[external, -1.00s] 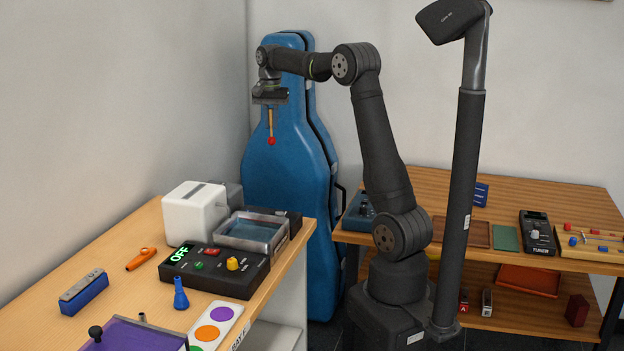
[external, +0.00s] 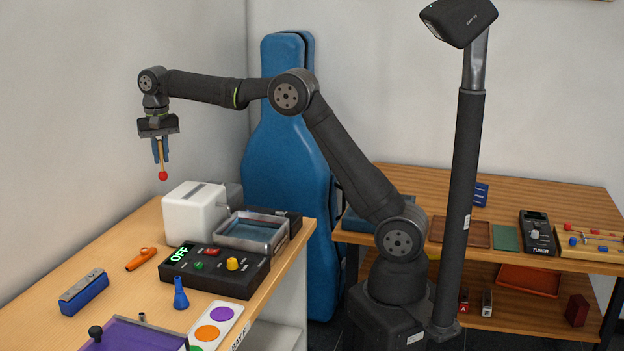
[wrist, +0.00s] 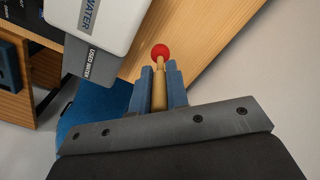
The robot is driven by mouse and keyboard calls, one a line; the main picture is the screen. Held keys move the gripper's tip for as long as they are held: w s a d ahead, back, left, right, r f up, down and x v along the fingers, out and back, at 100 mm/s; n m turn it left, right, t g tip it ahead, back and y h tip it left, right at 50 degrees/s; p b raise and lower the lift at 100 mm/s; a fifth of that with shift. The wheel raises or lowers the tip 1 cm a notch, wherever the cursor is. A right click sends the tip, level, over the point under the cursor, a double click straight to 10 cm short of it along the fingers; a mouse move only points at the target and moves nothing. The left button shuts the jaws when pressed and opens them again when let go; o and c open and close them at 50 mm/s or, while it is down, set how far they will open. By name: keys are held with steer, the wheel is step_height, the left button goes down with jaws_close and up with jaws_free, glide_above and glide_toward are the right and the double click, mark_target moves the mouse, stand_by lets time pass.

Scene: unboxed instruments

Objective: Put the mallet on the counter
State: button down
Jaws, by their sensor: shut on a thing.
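My gripper (external: 160,150) is shut on the mallet (external: 163,174), which has a red ball head and a thin wooden stick. The mallet hangs head down in the air, above and behind the white machine's left side. In the wrist view the mallet's red head (wrist: 160,51) sticks out beyond the blue fingers (wrist: 158,90), with the wood surface behind it. The counter (external: 115,268) is the light wood top at the left of the external view. The mallet is apart from it.
On the counter stand a white machine (external: 194,213), a metal tray (external: 252,232), a black control box (external: 215,272) reading OFF, an orange kazoo-like item (external: 141,259), a blue block (external: 84,294) and a blue cone-shaped item (external: 180,294). Bare wood shows around the orange item.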

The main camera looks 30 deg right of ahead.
mark_target(162, 159)
step_height(162, 159, down, 5)
steer(key=shift+w+d+r, duration=0.1)
steer(key=shift+d, duration=0.05)
steer(key=shift+s+a+f, duration=0.6)
steer(key=shift+a+f, duration=1.25)
steer(key=shift+s+a+f, duration=0.65)
steer(key=shift+a+f, duration=1.15)
steer(key=shift+s+a+f, duration=0.6)
steer(key=shift+a+f, duration=1.25)
steer(key=c, duration=1.8)
jaws_free()
steer(key=shift+f, duration=0.15)
steer(key=shift+c, duration=0.2)
steer(key=o, duration=0.4)
steer(key=shift+o, duration=0.2)
